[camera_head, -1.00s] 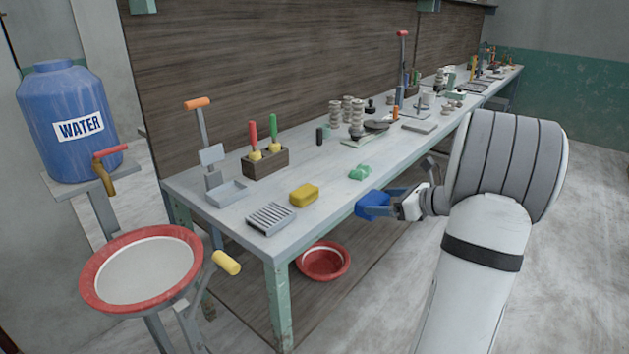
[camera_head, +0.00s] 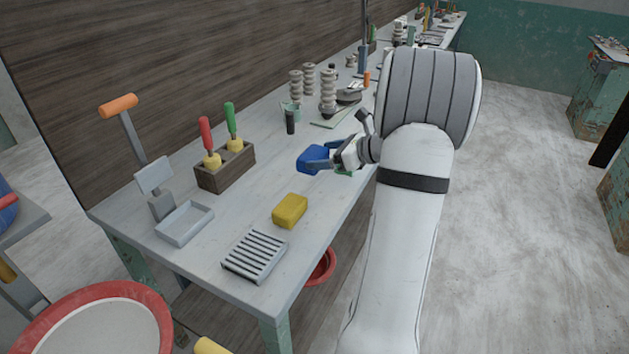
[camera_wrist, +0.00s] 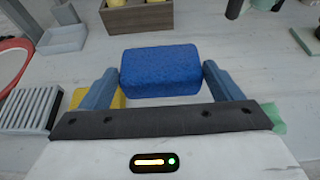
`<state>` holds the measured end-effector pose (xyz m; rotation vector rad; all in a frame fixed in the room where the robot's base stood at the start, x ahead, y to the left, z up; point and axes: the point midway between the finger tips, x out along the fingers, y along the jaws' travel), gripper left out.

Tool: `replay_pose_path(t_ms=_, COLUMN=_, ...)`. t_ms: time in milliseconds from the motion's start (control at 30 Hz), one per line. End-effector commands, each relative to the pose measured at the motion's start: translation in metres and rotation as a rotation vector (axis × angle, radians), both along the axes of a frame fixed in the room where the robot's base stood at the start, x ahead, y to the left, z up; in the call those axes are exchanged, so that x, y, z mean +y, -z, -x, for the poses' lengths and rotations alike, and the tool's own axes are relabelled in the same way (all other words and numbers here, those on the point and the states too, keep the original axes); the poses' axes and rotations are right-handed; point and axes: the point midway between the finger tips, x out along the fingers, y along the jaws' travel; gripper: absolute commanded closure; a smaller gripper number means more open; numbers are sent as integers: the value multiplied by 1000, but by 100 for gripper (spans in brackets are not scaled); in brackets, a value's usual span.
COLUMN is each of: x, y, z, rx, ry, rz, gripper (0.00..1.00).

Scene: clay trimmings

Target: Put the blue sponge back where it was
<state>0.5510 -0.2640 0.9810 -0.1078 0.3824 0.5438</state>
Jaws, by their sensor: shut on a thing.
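The blue sponge (camera_head: 312,159) is between the fingers of my gripper (camera_head: 322,160), which is shut on it. In the head view the sponge appears over the workbench, right of the wooden tool box. In the wrist view the blue sponge (camera_wrist: 160,72) spans the gap between the two blue-grey fingers of my gripper (camera_wrist: 162,82). Whether it touches the bench top cannot be told. A yellow sponge (camera_head: 290,210) lies on the bench, nearer the front, and is partly hidden behind my left finger in the wrist view. A green piece (camera_head: 345,172) is mostly hidden behind my gripper.
A ribbed grey rack (camera_head: 255,256) and a shallow grey tray (camera_head: 184,223) are at the bench's near end. A wooden box (camera_head: 226,170) holds red- and green-handled tools. A black cylinder (camera_head: 290,122) and stacked clay pieces (camera_head: 327,95) stand farther back. Bare bench lies between box and sponges.

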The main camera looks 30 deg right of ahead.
Motion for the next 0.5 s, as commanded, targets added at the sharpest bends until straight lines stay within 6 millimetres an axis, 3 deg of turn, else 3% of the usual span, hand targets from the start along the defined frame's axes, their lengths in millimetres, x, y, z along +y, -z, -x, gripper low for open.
replay_pose_path(t_ms=100, x=0, y=26, z=1, rx=4, ry=1, rz=-3, gripper=40)
replay_pose_path(t_ms=500, x=-8, y=69, z=4, rx=2, ry=16, rz=-2, gripper=40)
